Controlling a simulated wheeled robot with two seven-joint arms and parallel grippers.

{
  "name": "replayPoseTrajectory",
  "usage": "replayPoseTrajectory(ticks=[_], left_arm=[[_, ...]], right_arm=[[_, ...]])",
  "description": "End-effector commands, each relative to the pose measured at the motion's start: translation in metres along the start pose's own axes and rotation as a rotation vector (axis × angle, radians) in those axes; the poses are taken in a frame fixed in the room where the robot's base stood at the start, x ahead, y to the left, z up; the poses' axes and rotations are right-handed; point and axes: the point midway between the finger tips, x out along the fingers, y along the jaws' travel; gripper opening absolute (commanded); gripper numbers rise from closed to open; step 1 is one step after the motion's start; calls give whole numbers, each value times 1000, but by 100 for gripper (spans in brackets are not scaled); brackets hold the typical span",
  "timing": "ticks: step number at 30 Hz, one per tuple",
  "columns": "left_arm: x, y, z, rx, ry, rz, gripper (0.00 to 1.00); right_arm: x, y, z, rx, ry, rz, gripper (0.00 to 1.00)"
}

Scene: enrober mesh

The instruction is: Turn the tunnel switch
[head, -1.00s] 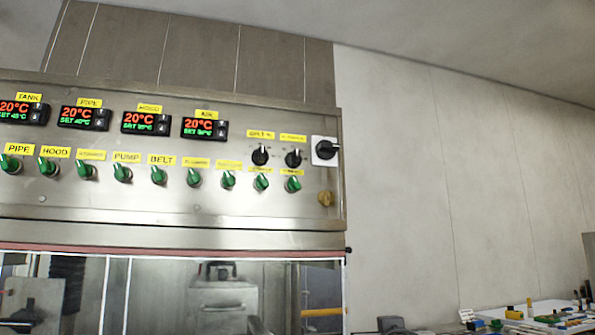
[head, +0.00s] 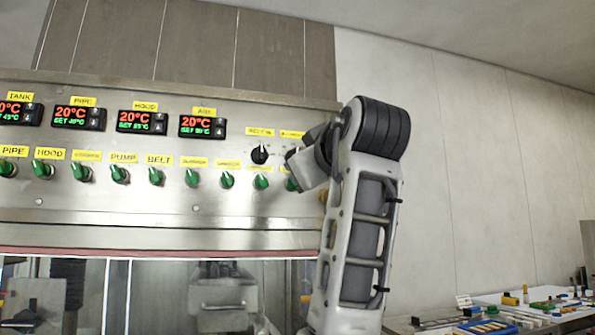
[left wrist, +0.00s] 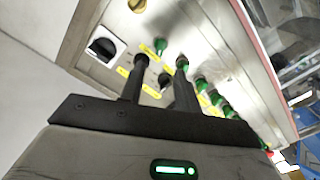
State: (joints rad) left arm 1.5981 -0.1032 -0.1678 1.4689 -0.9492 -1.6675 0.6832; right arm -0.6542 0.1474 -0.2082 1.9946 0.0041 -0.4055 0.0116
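The tunnel switch is among a row of green rotary switches on the steel panel (head: 120,210); I can read PIPE, HOOD, PUMP and BELT, but the other labels are too small, so I cannot tell which is the tunnel switch. My arm covers the right end of the row in the head view. In the left wrist view my left gripper (left wrist: 162,62) is open and empty, its two dark fingers apart in front of the panel. Green switches (left wrist: 161,44) and a black knob (left wrist: 165,80) show near and between the fingers. Contact cannot be told. My right gripper is not in view.
Several temperature displays (head: 142,121) and a black knob (head: 260,154) are above the switches. A large black switch on a white plate (left wrist: 103,47) and a yellow knob (left wrist: 137,5) are near the panel's edge. A cluttered table (head: 470,322) stands at lower right.

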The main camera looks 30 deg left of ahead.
Motion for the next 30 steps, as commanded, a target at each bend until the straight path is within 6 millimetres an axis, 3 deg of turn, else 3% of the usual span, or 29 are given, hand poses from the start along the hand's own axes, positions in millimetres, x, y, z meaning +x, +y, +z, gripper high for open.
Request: replayPoseTrajectory(ticks=[6, 12, 24, 25, 28, 30], left_arm=[[47, 1, -2, 3, 0, -4, 33], [73, 1, -1, 2, 0, -2, 33], [81, 0, 1, 1, -1, 0, 33], [81, 0, 1, 1, -1, 0, 30], [80, 0, 1, 1, -1, 0, 2], [80, 0, 1, 1, -1, 0, 0]], right_arm=[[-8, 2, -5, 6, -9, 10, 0], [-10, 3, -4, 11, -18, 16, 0], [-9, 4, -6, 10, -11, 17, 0], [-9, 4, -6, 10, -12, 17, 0], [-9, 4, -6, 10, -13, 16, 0], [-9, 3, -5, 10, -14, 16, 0]])
